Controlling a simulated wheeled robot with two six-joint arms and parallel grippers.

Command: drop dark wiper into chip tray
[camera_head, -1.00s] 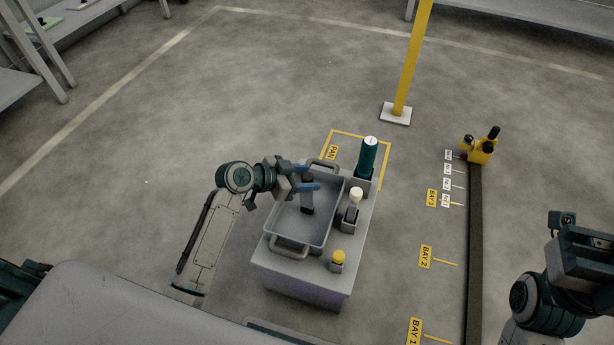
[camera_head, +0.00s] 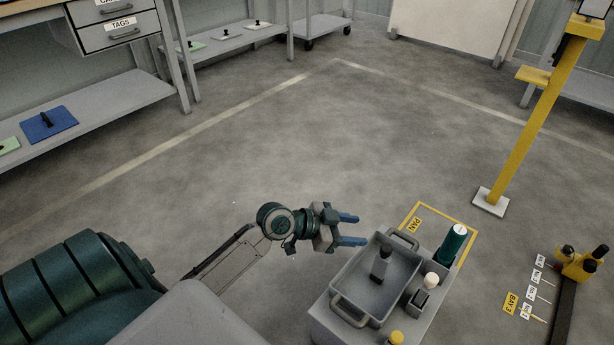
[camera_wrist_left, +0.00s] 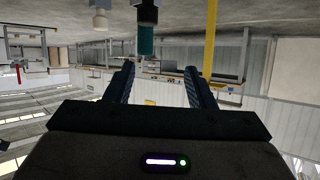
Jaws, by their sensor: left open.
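A dark wiper (camera_head: 381,263) with a paler grey part lies inside the grey two-handled tray (camera_head: 348,284), which I take as the chip tray. The tray sits on a grey stand. My left gripper (camera_head: 352,229) is open and empty, with its two blue fingers just beyond the tray's upper left rim, apart from the wiper. In the left wrist view the open fingers (camera_wrist_left: 160,82) have nothing between them up close. My right gripper is not in view.
A green cylinder (camera_head: 451,245), a white-topped item (camera_head: 431,281) and a yellow-capped item (camera_head: 396,338) stand beside the tray. A yellow post (camera_head: 530,120) rises at the right. Shelves (camera_head: 85,115) line the back left. The floor between is clear.

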